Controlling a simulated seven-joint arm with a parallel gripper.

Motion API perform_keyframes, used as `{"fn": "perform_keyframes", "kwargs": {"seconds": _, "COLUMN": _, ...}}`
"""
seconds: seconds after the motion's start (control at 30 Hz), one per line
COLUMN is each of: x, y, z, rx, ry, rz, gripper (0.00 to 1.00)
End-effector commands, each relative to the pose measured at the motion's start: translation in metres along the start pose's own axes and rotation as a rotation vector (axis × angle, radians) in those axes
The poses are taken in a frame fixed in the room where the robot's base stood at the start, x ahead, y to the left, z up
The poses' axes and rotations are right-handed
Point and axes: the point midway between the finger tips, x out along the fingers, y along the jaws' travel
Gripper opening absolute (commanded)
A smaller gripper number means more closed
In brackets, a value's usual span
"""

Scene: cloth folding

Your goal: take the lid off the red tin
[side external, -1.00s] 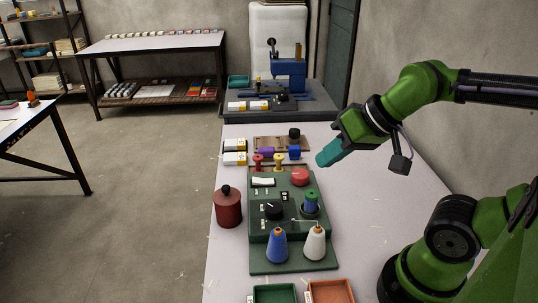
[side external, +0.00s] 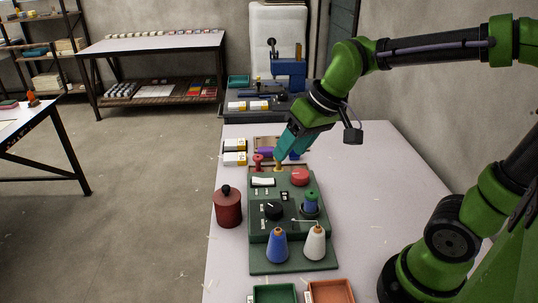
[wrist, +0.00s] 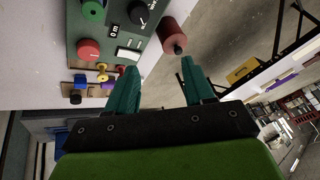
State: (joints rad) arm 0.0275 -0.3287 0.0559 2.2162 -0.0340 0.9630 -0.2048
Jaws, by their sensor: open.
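The red tin (side external: 228,209) stands upright at the left edge of the table, beside the green machine. Its lid (side external: 226,190) is on top with a dark round knob. In the wrist view the red tin (wrist: 174,36) shows beyond the fingers, near the table edge, its knob pointing toward the camera. My gripper (side external: 279,157) is above the far end of the green machine, behind and to the right of the tin and apart from it. In the wrist view its two teal fingers (wrist: 158,75) are spread with nothing between them.
The green machine (side external: 258,234) carries a red button (side external: 300,176), a black knob and thread spools, right of the tin. Small white boxes (side external: 235,152) lie behind the tin. Green (side external: 274,293) and orange (side external: 331,291) trays sit at the front. The table's right side is clear.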

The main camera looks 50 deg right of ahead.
Motion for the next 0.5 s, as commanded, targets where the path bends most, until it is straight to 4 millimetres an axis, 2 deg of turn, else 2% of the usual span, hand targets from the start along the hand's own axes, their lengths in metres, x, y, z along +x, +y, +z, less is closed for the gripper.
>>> {"fn": "perform_keyframes", "kwargs": {"seconds": 0.03, "x": 0.011, "y": -0.004, "z": -0.017, "rx": -0.073, "ry": -0.033, "rz": 0.0, "gripper": 0.52}}
{"fn": "perform_keyframes", "kwargs": {"seconds": 0.1, "x": 0.022, "y": -0.011, "z": -0.037, "rx": -0.191, "ry": -0.065, "rz": -0.007, "gripper": 0.52}}
{"fn": "perform_keyframes", "kwargs": {"seconds": 0.23, "x": 0.037, "y": -0.022, "z": -0.07, "rx": -0.413, "ry": -0.098, "rz": -0.032, "gripper": 0.52}}
{"fn": "perform_keyframes", "kwargs": {"seconds": 0.37, "x": 0.032, "y": -0.031, "z": -0.086, "rx": -0.576, "ry": -0.083, "rz": -0.046, "gripper": 0.52}}
{"fn": "perform_keyframes", "kwargs": {"seconds": 0.5, "x": 0.034, "y": -0.031, "z": -0.085, "rx": -0.643, "ry": -0.088, "rz": -0.052, "gripper": 0.52}}
